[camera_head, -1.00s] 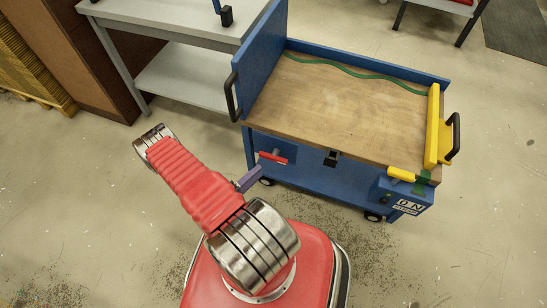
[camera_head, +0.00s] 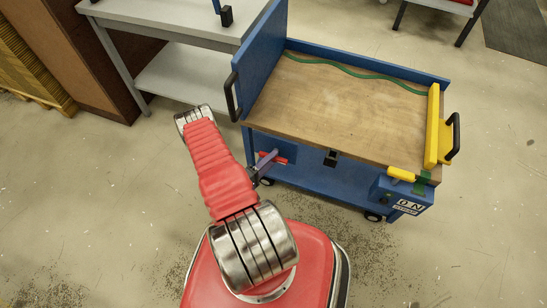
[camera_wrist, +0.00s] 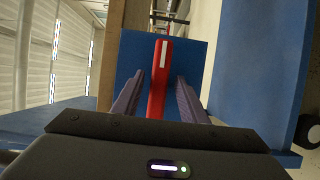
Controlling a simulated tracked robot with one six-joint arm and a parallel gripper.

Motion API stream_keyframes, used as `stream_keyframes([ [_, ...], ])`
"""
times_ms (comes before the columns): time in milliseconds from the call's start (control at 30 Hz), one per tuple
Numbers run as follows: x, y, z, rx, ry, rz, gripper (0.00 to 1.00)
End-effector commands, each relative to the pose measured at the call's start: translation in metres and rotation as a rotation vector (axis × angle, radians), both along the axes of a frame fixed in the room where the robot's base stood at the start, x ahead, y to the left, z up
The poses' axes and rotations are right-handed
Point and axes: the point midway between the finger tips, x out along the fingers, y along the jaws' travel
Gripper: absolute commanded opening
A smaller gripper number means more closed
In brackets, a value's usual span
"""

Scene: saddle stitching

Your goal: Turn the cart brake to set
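The blue cart (camera_head: 310,177) has a wooden top and stands right of my arm. A red brake lever (camera_head: 281,160) with a pale stripe sticks out from a blue plate at the cart's near left side. It also shows in the wrist view (camera_wrist: 157,98), running between my fingers. My gripper (camera_head: 264,160) is at the lever in the head view. In the wrist view my gripper (camera_wrist: 160,79) is open, with one purple finger on each side of the lever and a visible gap on both sides.
The cart has a black handle (camera_head: 232,97) at left, a yellow block (camera_head: 432,125) and yellow handle (camera_head: 400,174) at right, and a lettered label (camera_head: 408,207). A grey table (camera_head: 170,20) stands behind. Open floor lies left of my arm.

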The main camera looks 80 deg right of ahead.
Motion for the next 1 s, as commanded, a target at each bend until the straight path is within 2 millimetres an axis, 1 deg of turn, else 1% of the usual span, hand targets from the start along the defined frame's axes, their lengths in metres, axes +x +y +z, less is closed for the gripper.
stream_keyframes([
  [100, -0.0044, -0.007, 0.0002, -0.001, 0.0, -0.002, 0.39],
  [200, -0.0053, -0.0098, 0.0003, -0.001, 0.0, 0.0, 0.39],
  [467, -0.0053, -0.0104, 0.0003, -0.001, 0.0, 0.001, 0.39],
  [567, -0.0054, -0.0104, 0.0003, -0.001, 0.0, 0.001, 0.33],
  [1000, -0.0055, -0.0102, -0.0002, 0.001, 0.0, 0.001, 0.03],
])
